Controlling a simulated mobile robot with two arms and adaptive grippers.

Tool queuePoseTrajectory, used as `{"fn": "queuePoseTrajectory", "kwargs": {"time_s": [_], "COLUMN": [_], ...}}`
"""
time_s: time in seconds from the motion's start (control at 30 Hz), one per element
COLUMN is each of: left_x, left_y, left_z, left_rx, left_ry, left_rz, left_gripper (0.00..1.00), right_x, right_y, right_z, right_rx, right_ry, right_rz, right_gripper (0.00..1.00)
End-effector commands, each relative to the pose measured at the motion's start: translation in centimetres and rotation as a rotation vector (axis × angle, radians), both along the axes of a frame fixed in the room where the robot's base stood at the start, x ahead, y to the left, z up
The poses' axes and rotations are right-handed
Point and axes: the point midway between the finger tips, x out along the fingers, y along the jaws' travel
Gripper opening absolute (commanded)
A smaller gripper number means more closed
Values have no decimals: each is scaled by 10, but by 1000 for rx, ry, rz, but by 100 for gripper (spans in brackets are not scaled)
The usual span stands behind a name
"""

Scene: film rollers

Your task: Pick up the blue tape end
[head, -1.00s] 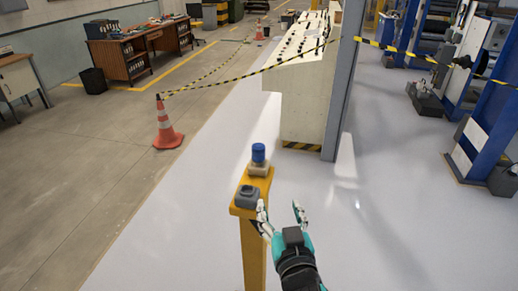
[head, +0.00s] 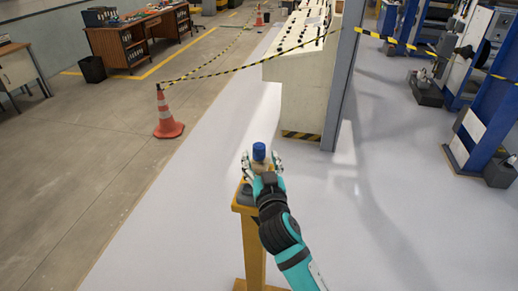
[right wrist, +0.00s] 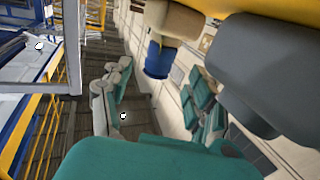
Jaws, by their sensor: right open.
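The blue tape end (head: 259,151) stands upright on a beige base on top of the yellow post (head: 253,235). In the right wrist view the blue tape end (right wrist: 158,58) joins its beige base (right wrist: 172,22) and hangs toward the space between the fingers. My right gripper (head: 261,160) is open, with one finger on each side of the tape end and base in the head view. In the right wrist view its fingers (right wrist: 158,98) are spread apart, and I see no grip on the tape end. My left gripper is not in view.
A grey block (right wrist: 270,75) sits beside the beige base on the post. A traffic cone (head: 167,118) with striped tape stands at the left. A control console (head: 296,80) and a grey column (head: 346,70) stand behind. The pale floor around the post is clear.

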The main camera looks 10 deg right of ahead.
Motion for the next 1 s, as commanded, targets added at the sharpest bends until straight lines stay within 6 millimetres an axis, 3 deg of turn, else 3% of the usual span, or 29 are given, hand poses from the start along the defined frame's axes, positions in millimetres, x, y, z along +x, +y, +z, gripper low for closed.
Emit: {"fn": "queuePoseTrajectory", "kwargs": {"time_s": [0.13, 0.3, 0.63, 1.0], "left_x": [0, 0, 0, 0], "left_y": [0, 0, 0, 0], "left_z": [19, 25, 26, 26], "left_rx": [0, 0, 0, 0], "left_ry": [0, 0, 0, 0], "left_rz": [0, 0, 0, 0], "left_gripper": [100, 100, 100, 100], "right_x": [20, 41, 48, 47], "right_y": [-2, -3, -3, -3], "right_z": [7, 4, 1, 1], "right_rx": [-4, -2, 0, 0], "right_ry": [1, 0, 0, 0], "right_rz": [-1, -1, -1, -1], "right_gripper": [59, 59, 59, 12]}}
